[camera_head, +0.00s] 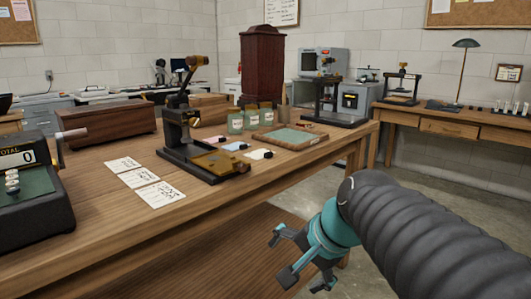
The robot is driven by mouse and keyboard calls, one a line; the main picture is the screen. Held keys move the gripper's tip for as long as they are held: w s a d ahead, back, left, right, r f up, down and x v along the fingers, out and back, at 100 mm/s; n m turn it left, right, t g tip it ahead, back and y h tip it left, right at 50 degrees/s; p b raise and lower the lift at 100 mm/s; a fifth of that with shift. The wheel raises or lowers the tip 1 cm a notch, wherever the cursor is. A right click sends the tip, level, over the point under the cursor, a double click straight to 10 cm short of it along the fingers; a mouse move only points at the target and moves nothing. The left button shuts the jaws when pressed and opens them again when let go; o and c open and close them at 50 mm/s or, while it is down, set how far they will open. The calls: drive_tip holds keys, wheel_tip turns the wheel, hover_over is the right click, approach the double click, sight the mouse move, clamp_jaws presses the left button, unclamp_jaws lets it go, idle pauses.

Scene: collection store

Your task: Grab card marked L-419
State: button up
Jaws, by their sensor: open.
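Several white cards with dark markings lie flat on the wooden table, left of the black and brass press. They are a far card (123,165), a middle card (138,177) and a near card (160,194). Their writing is too small to read, so I cannot tell which is marked L-419. My gripper (293,262), teal and grey, is open and empty. It is in front of the table's near edge, to the right of the cards and lower in the picture.
The press (193,150) stands right of the cards. An old cash register (32,185) stands at the left edge. Green jars (250,118) and a framed green mat (290,137) are farther back. The wooden table (90,235) is bare in front of the cards.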

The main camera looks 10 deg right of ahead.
drive_tip(key=w+d+r+m+t+y, duration=0.2)
drive_tip(key=w+d+r+m+y, duration=0.1)
drive_tip(key=w+r+m, duration=0.75)
drive_tip(key=m+t+y, duration=0.2)
drive_tip(key=m+t, duration=0.1)
drive_tip(key=m, duration=0.5)
approach(269, 152)
drive_tip(key=shift+x, duration=4.4)
drive_tip(key=shift+s, duration=0.1)
drive_tip(key=c, duration=1.7)
